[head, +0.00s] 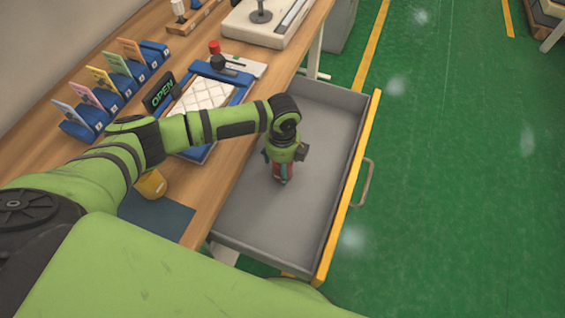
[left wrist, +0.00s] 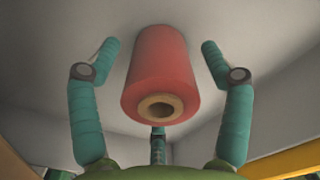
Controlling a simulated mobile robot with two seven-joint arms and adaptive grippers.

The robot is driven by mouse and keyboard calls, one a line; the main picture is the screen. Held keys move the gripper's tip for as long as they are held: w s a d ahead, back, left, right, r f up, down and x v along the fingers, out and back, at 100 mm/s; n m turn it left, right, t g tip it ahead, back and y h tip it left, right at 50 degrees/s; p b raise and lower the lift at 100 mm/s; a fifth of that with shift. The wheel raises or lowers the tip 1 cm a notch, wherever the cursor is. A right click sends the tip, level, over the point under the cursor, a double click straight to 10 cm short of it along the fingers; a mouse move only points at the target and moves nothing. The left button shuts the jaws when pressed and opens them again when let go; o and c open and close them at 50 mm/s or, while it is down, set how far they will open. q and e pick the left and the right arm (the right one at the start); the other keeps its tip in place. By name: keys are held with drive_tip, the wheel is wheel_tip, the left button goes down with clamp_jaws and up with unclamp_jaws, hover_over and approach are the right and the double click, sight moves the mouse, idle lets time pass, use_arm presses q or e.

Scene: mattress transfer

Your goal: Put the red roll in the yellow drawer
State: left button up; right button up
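The yellow-fronted drawer (head: 349,186) is pulled open in the head view, with a grey interior. The red roll (head: 283,171) is inside the drawer's outline, largely hidden under my left gripper (head: 282,176). In the left wrist view the red roll (left wrist: 160,75) has its tan core end toward the camera, with the grey drawer floor behind it. My left gripper's teal fingers are spread on both sides of the roll, with visible gaps. I cannot tell for certain whether the roll touches the floor. My right gripper is out of view.
The wooden bench (head: 235,185) borders the drawer on the left. It carries a blue tray with a white quilted pad (head: 205,98), an OPEN sign (head: 161,93), blue card holders (head: 117,85) and a yellow object (head: 152,185). Green floor is clear beyond the drawer handle (head: 367,183).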

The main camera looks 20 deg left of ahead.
use_arm(q)
drive_tip(key=shift+r, duration=0.1)
wheel_tip(320, 180, up, 12)
drive_tip(key=shift+r+b, duration=0.1)
drive_tip(key=shift+b, duration=0.35)
idle(0.5)
